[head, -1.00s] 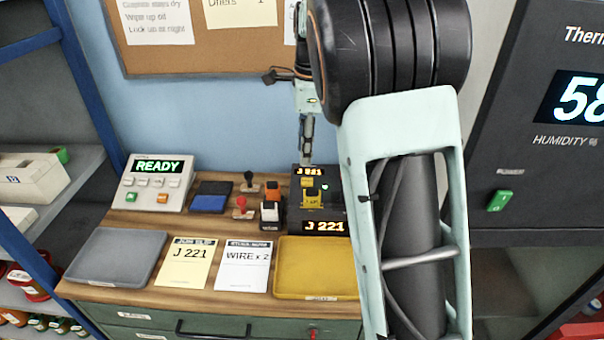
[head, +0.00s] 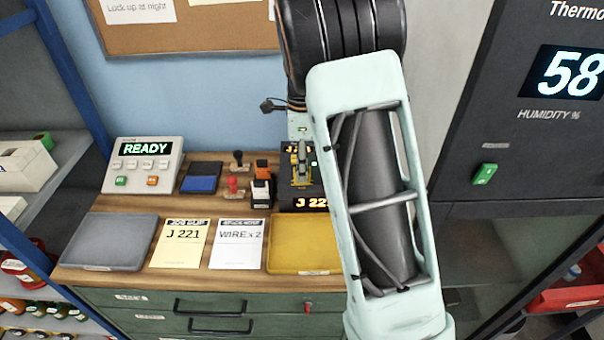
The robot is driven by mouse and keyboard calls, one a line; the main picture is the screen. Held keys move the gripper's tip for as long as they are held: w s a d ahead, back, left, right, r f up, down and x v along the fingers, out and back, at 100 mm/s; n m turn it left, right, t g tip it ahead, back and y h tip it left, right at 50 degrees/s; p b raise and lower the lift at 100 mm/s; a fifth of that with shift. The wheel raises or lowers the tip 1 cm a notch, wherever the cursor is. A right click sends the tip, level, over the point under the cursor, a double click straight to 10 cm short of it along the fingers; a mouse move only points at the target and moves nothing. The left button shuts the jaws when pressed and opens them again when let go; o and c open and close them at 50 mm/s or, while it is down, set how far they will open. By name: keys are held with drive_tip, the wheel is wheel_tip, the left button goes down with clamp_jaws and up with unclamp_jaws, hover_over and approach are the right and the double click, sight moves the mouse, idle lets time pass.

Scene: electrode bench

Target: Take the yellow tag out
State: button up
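The yellow tag (head: 303,181) stands in a black device (head: 286,190) at the back of the wooden bench, just left of my arm. The device has a lit display reading "J 22…" on its lower front, partly covered by my arm. My gripper (head: 301,165) points down at the tag and covers its upper part. The fingers overlap the tag in this view, and they are too small to tell whether they are open or closed on it.
A yellow tray (head: 290,262) lies in front of the device, a grey tray (head: 108,240) at left. Two cards (head: 180,255) lie between them. Stamps (head: 261,185) stand close left of the device. A READY console (head: 145,165) and blue pad (head: 200,184) are further left.

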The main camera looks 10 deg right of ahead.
drive_tip(key=shift+f, duration=0.25)
clamp_jaws()
drive_tip(key=shift+r, duration=0.15)
drive_tip(key=shift+r, duration=0.55)
drive_tip(key=s+r+b, duration=0.3)
drive_tip(key=s+r, duration=0.8)
drive_tip(key=s, duration=0.3)
drive_tip(key=shift+r, duration=0.35)
